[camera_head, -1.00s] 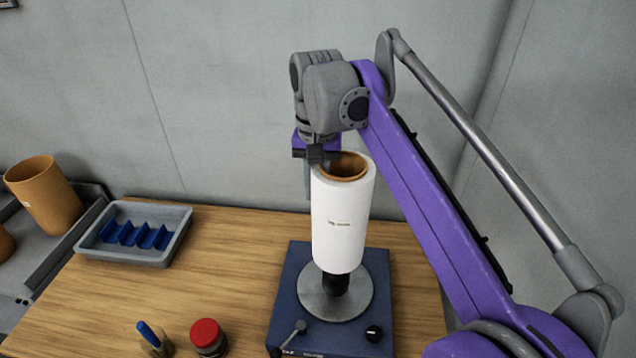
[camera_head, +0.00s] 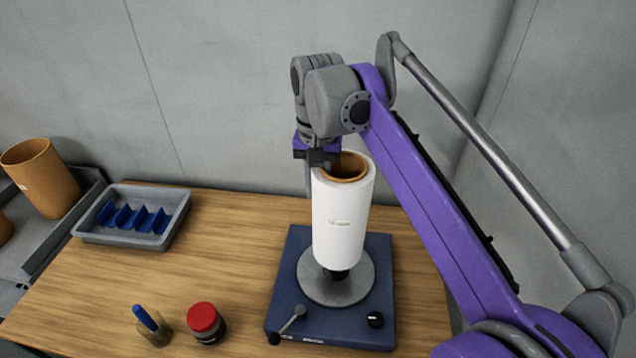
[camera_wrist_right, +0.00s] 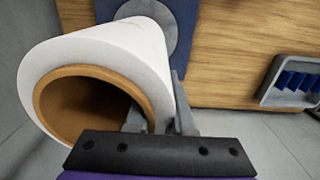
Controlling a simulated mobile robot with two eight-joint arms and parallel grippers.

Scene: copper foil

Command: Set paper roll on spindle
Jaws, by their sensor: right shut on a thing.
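The white paper roll (camera_head: 340,222) with a brown cardboard core stands about upright over the blue spindle base (camera_head: 378,275) and its round grey plate (camera_head: 362,288). The dark spindle hub (camera_head: 335,274) shows just under the roll's lower end. I cannot see inside the roll how far the spindle reaches. My right gripper (camera_head: 322,168) is shut on the roll's wall at its top rim, on the left side. In the right wrist view the roll (camera_wrist_right: 125,55) shows with one finger inside the core and one outside (camera_wrist_right: 160,120). My left gripper is not in view.
A grey tray with blue dividers (camera_head: 88,232) lies at the left on the wooden table (camera_head: 215,255). A red-lidded jar (camera_head: 205,320) and a small holder with a blue item (camera_head: 148,322) stand in front. A brown cylinder (camera_head: 42,178) stands far left. A wall is behind.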

